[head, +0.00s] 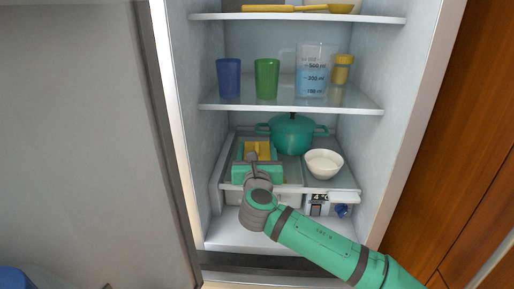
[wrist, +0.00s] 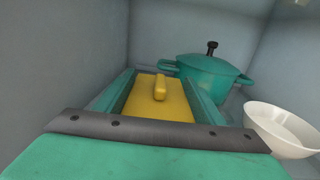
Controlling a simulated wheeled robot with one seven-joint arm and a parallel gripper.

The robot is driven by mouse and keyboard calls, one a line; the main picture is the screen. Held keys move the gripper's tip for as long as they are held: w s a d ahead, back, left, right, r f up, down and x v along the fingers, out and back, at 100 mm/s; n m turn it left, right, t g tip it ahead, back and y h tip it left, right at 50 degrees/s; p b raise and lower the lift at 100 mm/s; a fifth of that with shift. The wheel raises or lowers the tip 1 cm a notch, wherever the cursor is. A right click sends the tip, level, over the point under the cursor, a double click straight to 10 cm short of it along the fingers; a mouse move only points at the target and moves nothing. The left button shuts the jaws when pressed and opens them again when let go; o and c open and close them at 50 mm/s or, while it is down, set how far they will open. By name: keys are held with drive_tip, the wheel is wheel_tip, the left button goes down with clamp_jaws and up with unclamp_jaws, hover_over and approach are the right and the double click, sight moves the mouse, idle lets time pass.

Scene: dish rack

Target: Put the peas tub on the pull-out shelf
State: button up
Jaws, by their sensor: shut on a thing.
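A yellow box-shaped tub (wrist: 157,100) with a raised bar on top is between the green fingers of my gripper (wrist: 162,88). I take it to be the peas tub, but no label shows. In the head view the yellow tub (head: 257,149) is at the back left, over the pull-out shelf (head: 294,183). My gripper (head: 257,160) is shut on its sides. Its underside is hidden, so I cannot tell whether it touches the shelf. The shelf is a clear, white-edged tray low in the fridge.
A teal lidded pot (head: 292,134) and a white bowl (head: 323,163) stand on the shelf to the tub's right. The glass shelf above (head: 290,101) holds a blue cup (head: 229,78), a green cup (head: 267,79) and a measuring jug (head: 312,72). Fridge walls close in on both sides.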

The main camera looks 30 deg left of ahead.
drive_tip(key=shift+f, duration=0.3)
idle(0.5)
drive_tip(key=o, duration=1.6)
drive_tip(key=shift+f, duration=0.1)
drive_tip(key=shift+d, duration=0.1)
drive_tip(key=v, duration=1)
drive_tip(key=shift+s+d, duration=0.15)
drive_tip(key=shift+s, duration=0.1)
drive_tip(key=shift+d, duration=0.1)
clamp_jaws()
drive_tip(key=shift+w, duration=0.1)
